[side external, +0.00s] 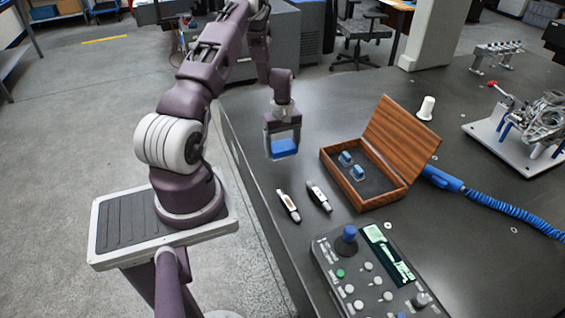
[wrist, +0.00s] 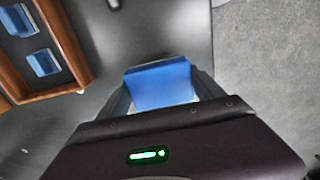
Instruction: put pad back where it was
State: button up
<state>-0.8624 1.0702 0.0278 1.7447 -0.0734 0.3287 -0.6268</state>
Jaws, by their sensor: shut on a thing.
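The pad is a blue block (side external: 284,147) with a pale lower edge. My gripper (side external: 283,143) is shut on it and holds it near the left edge of the dark table, to the left of the wooden box. In the wrist view the blue pad (wrist: 160,86) sits between the two fingers of my gripper (wrist: 163,92). I cannot tell how high it is above the table.
An open wooden box (side external: 377,206) with its lid raised holds two small blue-topped pieces (side external: 346,158). Two small pen-like devices (side external: 288,206) lie before it. A control panel (side external: 370,270) stands at the front.

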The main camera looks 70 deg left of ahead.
aim_at(282, 167)
notch_tip(282, 167, down, 5)
jog(key=shift+f, duration=0.1)
jog(key=shift+f, duration=0.1)
